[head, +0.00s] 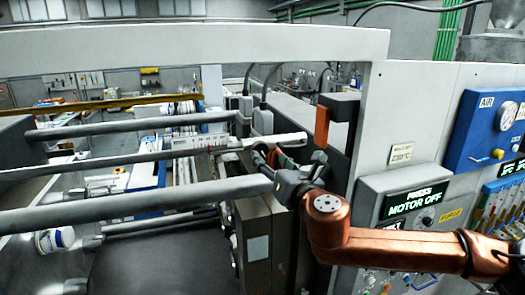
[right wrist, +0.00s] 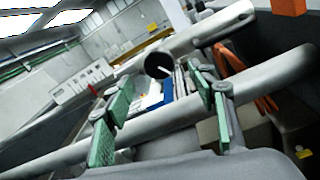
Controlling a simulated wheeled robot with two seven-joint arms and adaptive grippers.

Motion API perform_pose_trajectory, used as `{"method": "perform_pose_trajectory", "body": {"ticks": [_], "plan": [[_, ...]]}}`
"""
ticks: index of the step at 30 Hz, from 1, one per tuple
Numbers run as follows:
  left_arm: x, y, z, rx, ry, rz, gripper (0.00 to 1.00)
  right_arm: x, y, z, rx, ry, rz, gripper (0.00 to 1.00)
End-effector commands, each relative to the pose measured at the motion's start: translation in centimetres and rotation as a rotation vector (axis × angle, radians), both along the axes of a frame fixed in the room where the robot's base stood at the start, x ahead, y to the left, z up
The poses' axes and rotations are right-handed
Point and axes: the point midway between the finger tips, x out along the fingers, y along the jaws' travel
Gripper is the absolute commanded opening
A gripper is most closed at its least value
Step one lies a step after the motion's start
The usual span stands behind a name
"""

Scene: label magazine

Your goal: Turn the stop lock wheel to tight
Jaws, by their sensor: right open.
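My right gripper (head: 287,161) reaches in from the right over the machine's rods, with its green-padded fingers apart. In the right wrist view the open fingers (right wrist: 162,108) stand on either side of a dark round end (right wrist: 158,65) with a pale rim. This may be the stop lock wheel, but I cannot tell for sure. It appears beyond the fingertips, with no visible contact. In the head view the gripper and bars hide that spot, and I cannot pick out the wheel or any tight mark. My left gripper is not in view.
Several grey rods (head: 120,205) cross the left side. A pale scale bar (head: 195,143) lies beyond my gripper. An orange block (head: 322,127) hangs close by on the right. A panel reading "MOTOR OFF" (head: 408,201) and a blue air panel (head: 484,130) stand at right.

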Motion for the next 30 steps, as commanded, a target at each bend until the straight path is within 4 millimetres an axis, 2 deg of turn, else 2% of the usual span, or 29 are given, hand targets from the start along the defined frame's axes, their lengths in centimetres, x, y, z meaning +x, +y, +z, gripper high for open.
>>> {"method": "perform_pose_trajectory", "body": {"ticks": [6, 12, 23, 30], "plan": [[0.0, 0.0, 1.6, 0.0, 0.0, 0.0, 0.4, 3.3, 1.4, 0.2, 0.001, 0.001, 0.001, 0.52], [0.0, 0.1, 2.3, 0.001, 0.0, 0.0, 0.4, 5.4, 2.2, 0.1, 0.001, 0.001, 0.001, 0.52], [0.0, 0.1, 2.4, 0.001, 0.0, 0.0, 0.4, 6.0, 2.4, -0.1, 0.002, 0.0, 0.001, 0.52], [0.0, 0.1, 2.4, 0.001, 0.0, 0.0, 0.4, 6.0, 2.4, 0.0, 0.002, 0.0, 0.001, 0.36]]}}
